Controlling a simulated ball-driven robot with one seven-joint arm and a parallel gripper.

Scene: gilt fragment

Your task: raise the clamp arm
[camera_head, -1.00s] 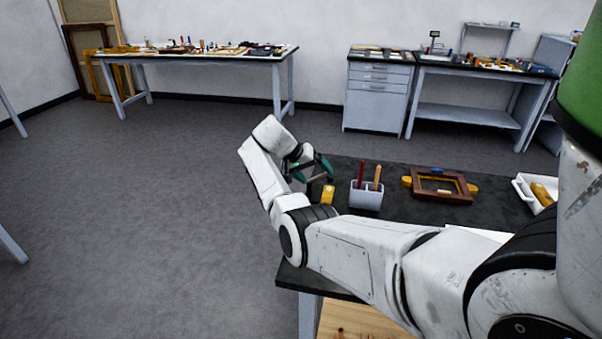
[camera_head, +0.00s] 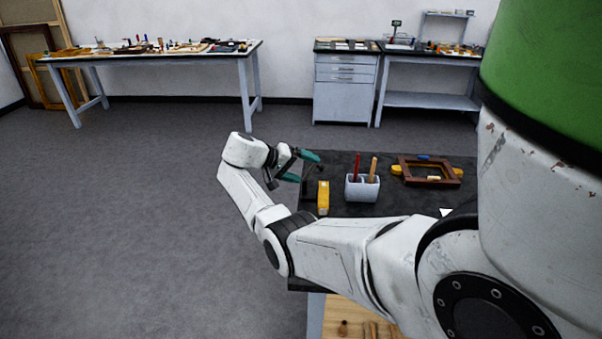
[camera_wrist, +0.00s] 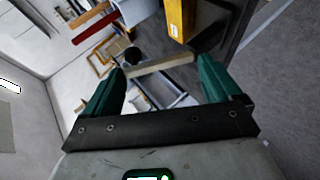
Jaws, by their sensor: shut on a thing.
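A yellow upright piece (camera_head: 323,197), perhaps part of the clamp, stands at the left end of the dark bench top, and its yellow side (camera_wrist: 176,18) shows at the top of the wrist view. My gripper (camera_head: 312,165) has teal fingers and is just above and left of it in the head view. In the wrist view my gripper (camera_wrist: 160,68) is shut on a pale bar (camera_wrist: 160,64), which spans between the two fingertips. I cannot tell for sure whether this bar is the clamp arm. In the head view the bar cannot be made out.
A light caddy (camera_head: 362,189) with a red-handled and a wooden-handled tool stands right of the yellow piece. A brown wooden frame (camera_head: 406,171) lies further right. A long table (camera_head: 166,55) and a drawer cabinet (camera_head: 345,90) stand by the back wall. The floor on the left is free.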

